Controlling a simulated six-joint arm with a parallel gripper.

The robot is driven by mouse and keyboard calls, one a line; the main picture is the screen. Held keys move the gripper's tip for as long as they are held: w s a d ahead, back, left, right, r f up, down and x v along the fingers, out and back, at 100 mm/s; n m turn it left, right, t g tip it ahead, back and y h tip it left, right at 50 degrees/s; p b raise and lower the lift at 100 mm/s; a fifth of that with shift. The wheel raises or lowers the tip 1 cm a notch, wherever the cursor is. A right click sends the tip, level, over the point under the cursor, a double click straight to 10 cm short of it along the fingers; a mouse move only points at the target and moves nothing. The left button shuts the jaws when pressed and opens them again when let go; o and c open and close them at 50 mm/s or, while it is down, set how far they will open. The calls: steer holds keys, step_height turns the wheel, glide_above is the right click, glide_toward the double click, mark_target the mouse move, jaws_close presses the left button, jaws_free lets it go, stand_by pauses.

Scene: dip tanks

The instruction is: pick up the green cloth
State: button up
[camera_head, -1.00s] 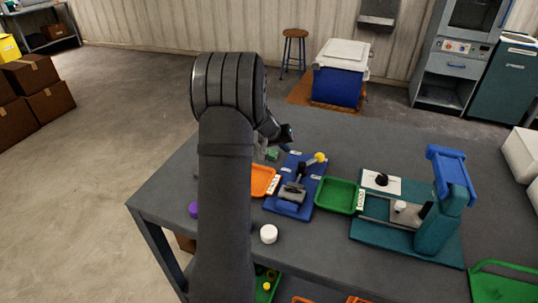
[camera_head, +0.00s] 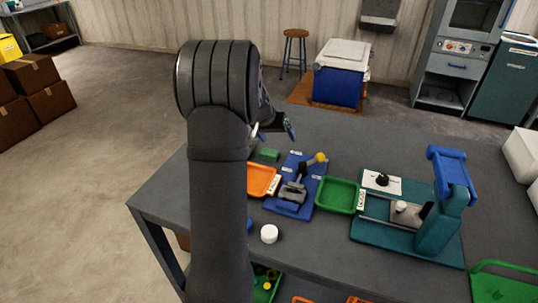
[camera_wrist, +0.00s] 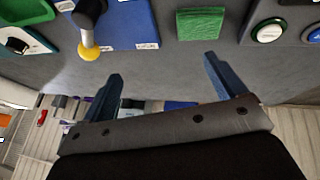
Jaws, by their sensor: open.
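The green cloth (camera_head: 269,154) lies as a small folded block on the grey table, behind the orange tray. It also shows in the wrist view (camera_wrist: 200,23) at the top, right of centre. My gripper (camera_wrist: 163,78) is open with nothing between its fingers; the cloth lies beyond the fingertips and apart from them. In the head view my gripper (camera_head: 274,131) is above the table, up and slightly right of the cloth, and partly hidden by my arm.
A blue fixture (camera_head: 296,205) with a yellow-knobbed lever (camera_head: 320,158) stands close to the cloth. An orange tray (camera_head: 262,180), a green tray (camera_head: 338,195) and a teal press (camera_head: 437,230) are nearby. A white round object (camera_head: 269,234) sits in front. The table behind the fixture is clear.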

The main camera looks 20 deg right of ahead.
steer(key=a+r+m+t+y, duration=0.1)
steer(key=a+r+y, duration=0.1)
steer(key=a+r, duration=0.35)
glide_toward(269, 151)
steer(key=x, duration=0.8)
steer(key=shift+d+f, duration=0.15)
steer(key=shift+f, duration=0.2)
steer(key=c, duration=1.1)
steer(key=shift+o, duration=0.2)
steer(key=shift+r, duration=0.1)
step_height(269, 151, up, 4)
steer(key=shift+f, duration=0.1)
steer(key=s+d+r, duration=0.5)
steer(key=s+r, duration=0.2)
steer(key=s, duration=0.3)
steer(key=shift+d, duration=0.4)
